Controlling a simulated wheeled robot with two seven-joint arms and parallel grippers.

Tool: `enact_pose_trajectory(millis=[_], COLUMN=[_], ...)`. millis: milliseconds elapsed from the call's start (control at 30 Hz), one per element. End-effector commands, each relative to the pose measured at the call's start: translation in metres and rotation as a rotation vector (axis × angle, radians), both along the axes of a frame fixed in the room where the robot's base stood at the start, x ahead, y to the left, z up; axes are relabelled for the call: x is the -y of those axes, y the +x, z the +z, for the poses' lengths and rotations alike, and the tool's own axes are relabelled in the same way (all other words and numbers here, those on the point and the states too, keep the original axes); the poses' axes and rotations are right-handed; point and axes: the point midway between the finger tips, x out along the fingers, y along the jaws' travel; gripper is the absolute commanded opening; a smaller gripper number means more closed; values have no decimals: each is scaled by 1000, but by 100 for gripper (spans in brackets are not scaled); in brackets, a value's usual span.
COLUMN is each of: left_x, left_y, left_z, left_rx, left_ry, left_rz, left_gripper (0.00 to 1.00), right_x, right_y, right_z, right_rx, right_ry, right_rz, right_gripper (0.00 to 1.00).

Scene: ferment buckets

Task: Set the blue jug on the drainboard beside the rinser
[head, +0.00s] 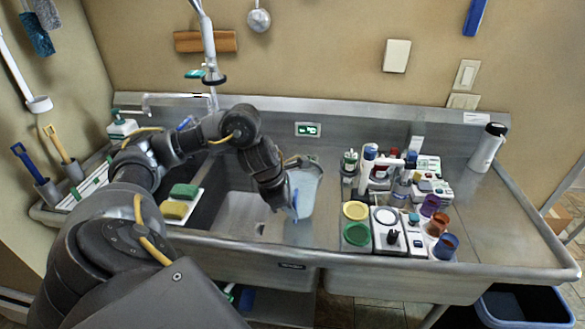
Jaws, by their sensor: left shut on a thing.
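A pale blue, see-through jug (307,188) is at the right side of the sink basin, partly hidden behind my left gripper. My left gripper (292,207) points down and is shut on the jug. I cannot tell whether the jug touches the basin below it. The steel drainboard (500,222) lies to the right of the basin. I cannot tell for certain which of the devices standing on it is the rinser. My right gripper is not in view.
Several devices, bottles and cups crowd the drainboard, including a yellow cup (355,210), a green cup (356,233) and a purple cup (430,204). Bare steel lies right of the cups. Sponges (183,191) lie left of the basin.

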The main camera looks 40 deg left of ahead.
Motion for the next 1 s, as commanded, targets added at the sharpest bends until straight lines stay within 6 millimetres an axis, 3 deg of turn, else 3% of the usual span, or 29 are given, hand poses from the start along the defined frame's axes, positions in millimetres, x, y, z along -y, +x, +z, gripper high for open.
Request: enact_pose_trajectory(millis=[133,500,867,900,1000], left_x=[0,0,0,0,0], left_y=[4,6,6,5,5], left_z=[-2,-33,-38,-38,-38], left_rx=[4,4,6,1,0], left_ry=[-1,0,1,1,0], left_rz=[1,0,0,-1,-1], left_gripper=[0,0,0,15,28], right_x=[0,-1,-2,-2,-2], right_y=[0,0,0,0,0], right_z=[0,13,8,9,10], right_rx=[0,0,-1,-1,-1], right_ry=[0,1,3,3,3], right_rz=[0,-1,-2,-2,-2], right_gripper=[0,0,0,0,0])
